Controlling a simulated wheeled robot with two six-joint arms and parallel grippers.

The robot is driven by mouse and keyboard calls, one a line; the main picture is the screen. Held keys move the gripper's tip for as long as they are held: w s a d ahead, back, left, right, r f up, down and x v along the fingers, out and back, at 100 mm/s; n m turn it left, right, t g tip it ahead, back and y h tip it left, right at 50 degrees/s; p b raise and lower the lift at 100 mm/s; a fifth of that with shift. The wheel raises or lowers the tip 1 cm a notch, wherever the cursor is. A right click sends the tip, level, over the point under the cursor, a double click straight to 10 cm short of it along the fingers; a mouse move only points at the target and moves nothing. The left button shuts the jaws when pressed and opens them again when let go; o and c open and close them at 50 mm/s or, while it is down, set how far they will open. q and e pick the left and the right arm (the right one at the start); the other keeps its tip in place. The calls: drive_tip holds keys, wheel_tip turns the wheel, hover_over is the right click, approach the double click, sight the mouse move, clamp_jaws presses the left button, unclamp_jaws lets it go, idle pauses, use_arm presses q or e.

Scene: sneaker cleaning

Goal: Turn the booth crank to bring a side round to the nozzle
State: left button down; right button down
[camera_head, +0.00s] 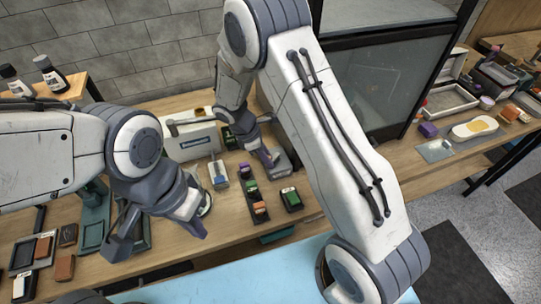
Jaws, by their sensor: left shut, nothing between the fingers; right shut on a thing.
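The booth (385,85) is a dark-framed cabinet with a glass front at the upper right of the head view. I cannot make out its crank, its nozzle or a sneaker inside; my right arm crosses in front of its left side. My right gripper (266,157) points down over the middle of the bench, left of the booth. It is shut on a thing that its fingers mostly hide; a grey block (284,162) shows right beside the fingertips. My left gripper (195,229) is shut and empty, tilted downward over the bench's front edge.
Several small blocks and brushes, one with a green top (291,199), lie in the middle. A white tray (448,101) and a purple block (428,129) lie at the right. Dark bottles (50,74) stand at the left.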

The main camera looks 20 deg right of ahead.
drive_tip(key=shift+w+a+m+g+y, duration=0.2)
drive_tip(key=shift+w+m+g, duration=0.2)
drive_tip(key=shift+m, duration=0.7)
drive_tip(key=shift+w+a+m+g+y, duration=0.15)
drive_tip(key=shift+w+m+g, duration=0.3)
drive_tip(key=shift+m, duration=0.65)
drive_tip(key=shift+w+a+m+g+y, duration=0.1)
drive_tip(key=shift+w+m+g+y, duration=0.15)
drive_tip(key=shift+w+m, duration=0.6)
drive_tip(key=shift+s+m, duration=0.3)
drive_tip(key=shift+m, duration=0.05)
drive_tip(key=c, duration=0.7)
unclamp_jaws()
drive_tip(key=shift+r, duration=0.1)
